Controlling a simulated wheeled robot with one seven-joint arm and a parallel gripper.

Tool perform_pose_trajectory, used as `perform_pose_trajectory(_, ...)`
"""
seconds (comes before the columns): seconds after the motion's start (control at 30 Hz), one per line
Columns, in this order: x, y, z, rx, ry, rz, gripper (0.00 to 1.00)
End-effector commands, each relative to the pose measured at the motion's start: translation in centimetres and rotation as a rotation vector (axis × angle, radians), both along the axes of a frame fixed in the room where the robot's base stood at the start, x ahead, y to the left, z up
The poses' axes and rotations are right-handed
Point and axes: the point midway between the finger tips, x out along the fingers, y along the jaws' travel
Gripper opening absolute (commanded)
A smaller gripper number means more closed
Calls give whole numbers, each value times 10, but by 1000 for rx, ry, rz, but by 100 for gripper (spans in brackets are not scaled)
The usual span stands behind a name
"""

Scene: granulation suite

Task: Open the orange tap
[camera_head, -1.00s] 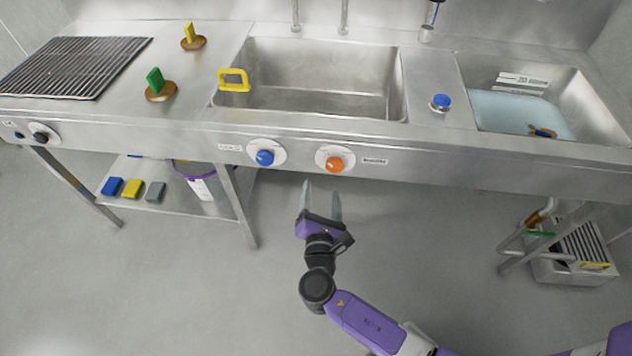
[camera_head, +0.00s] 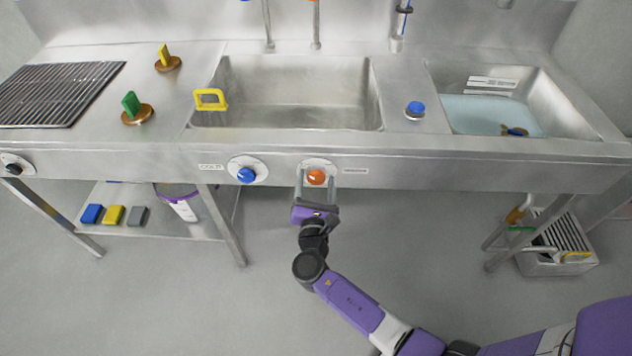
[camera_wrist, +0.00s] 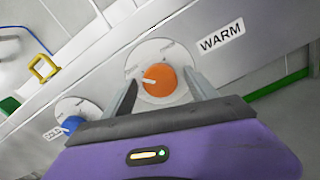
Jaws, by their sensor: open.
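The orange tap (camera_head: 316,177) is a round knob on a white dial on the sink's front panel. In the wrist view the orange tap (camera_wrist: 159,80) has a white pointer mark facing left, and a label reading WARM stands to its right. My gripper (camera_head: 316,184) is open, with one finger on each side of the knob. In the wrist view my gripper (camera_wrist: 165,92) has its fingers spread over the dial's left and right sides; I cannot tell whether they touch the knob. The blue tap (camera_head: 246,174), labelled COLD, is to the left.
The steel sink basin (camera_head: 222,85) is above the panel, with a yellow handle (camera_head: 210,99) at its left edge. A blue knob (camera_head: 415,109) is on the counter to the right. Below, a shelf holds coloured blocks (camera_head: 115,214). The floor in front is clear.

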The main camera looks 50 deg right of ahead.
Motion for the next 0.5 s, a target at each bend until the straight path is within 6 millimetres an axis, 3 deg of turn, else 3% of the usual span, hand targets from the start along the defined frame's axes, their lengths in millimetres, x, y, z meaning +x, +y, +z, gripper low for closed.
perform_pose_trajectory(0.13, 0, 0, 0, 0, 0, 0, 67)
perform_pose_trajectory(0.17, 0, 0, 0, 0, 0, 0, 63)
perform_pose_trajectory(0.43, 0, 0, 0, 1, -1, 0, 10)
perform_pose_trajectory(0.5, 0, 0, 0, 1, -1, 0, 4)
